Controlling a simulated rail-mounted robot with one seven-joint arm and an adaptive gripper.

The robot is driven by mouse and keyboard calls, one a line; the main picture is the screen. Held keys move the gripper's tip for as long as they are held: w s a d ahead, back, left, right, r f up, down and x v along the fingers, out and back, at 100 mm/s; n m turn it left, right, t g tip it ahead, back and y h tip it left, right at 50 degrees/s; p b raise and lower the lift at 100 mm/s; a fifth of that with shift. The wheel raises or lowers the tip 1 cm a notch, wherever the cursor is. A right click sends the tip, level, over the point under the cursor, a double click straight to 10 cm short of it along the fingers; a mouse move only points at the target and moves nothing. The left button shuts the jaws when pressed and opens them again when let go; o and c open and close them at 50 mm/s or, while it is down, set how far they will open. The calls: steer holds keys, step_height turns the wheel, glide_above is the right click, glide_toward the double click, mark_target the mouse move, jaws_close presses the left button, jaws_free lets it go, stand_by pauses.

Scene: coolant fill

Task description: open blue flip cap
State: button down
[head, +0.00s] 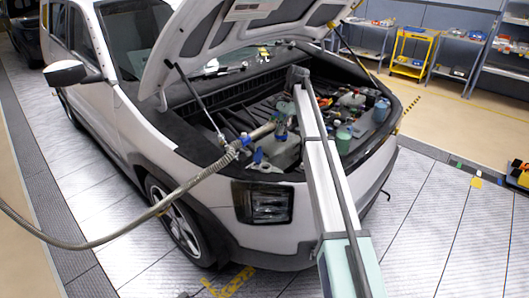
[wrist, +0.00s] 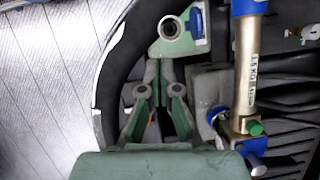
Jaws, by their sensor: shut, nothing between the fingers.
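In the wrist view, my green gripper (wrist: 158,68) points away from the camera, its fingers together and empty. Just beyond the fingertips is a grey-green filler part with a round dark opening (wrist: 170,28). A blue flip cap (wrist: 195,22) stands right beside this opening, which looks uncovered. The fingertips appear a little short of the part; I cannot tell if they touch it. In the head view, my arm reaches over the engine bay and I cannot make out the fingers.
A brass filling nozzle (wrist: 245,70) with blue ends stands to the right of my gripper. In the head view, its hose (head: 150,227) runs left across the car's front. The raised hood (head: 250,30) hangs above the engine bay. Shelves (head: 460,50) stand far behind.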

steer(key=s+d+f+m+t+y+b, duration=0.25)
steer(key=s+f+m+t+b, duration=0.2)
steer(key=s+m, duration=0.4)
steer(key=m+t+p, duration=0.4)
steer(key=m, duration=0.4)
glide_toward(260, 151)
steer(key=d+f+x, duration=0.1)
steer(key=x, duration=0.4)
steer(key=shift+w+a+y+p, duration=0.25)
steer(key=shift+a+p, duration=0.1)
steer(key=shift+a, duration=0.45)
steer(key=shift+r, duration=0.1)
